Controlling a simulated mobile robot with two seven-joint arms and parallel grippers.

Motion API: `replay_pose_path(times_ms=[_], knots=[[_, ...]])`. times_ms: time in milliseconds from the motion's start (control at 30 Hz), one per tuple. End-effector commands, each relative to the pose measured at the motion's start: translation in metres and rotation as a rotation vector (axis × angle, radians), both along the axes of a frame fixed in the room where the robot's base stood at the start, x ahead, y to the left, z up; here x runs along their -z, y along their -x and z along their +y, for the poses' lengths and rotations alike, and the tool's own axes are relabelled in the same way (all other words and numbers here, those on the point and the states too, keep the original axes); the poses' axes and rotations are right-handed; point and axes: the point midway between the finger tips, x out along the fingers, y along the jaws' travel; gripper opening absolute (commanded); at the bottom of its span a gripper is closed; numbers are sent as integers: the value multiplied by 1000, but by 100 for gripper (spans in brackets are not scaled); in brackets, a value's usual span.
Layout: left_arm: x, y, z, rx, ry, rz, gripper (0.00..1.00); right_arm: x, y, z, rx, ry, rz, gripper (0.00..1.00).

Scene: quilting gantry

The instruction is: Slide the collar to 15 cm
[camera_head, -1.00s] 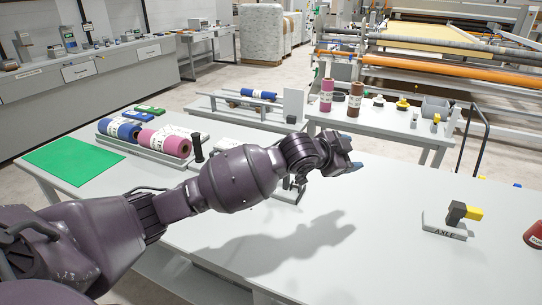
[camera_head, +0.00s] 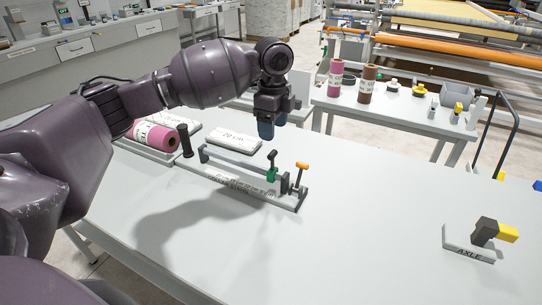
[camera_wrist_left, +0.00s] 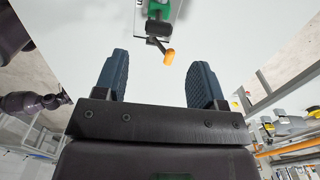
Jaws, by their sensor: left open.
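A grey rail fixture (camera_head: 235,183) with a printed scale along its front lies on the white table. A green collar with a dark upright handle (camera_head: 271,174) sits near its right end. Just right of it stands a dark post with an orange-tipped lever (camera_head: 302,167). My left gripper (camera_head: 272,127) is open and empty, pointing down above and behind the fixture, apart from the collar. In the left wrist view the blue fingers (camera_wrist_left: 158,68) are spread, with the green collar (camera_wrist_left: 158,10) and orange lever (camera_wrist_left: 168,57) beyond them, near the top. The scale's numbers are too small to read.
A white label plate (camera_head: 234,139) lies behind the rail. A block marked AXLE (camera_head: 468,244) stands at the right. The table's front middle is clear.

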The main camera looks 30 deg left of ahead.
Motion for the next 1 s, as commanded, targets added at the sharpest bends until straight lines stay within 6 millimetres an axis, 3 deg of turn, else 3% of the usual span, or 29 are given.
replay_pose_path(times_ms=[167,300,700,1000], knots=[[7,0,1,28,-6,3,64,9,13,-4,4,5,29,0],[26,0,1,26,-5,3,64,15,17,-5,5,7,41,0],[90,0,1,24,-5,1,64,13,2,-1,-4,5,17,0],[108,0,1,24,-4,-2,64,15,4,1,0,-1,19,0]])
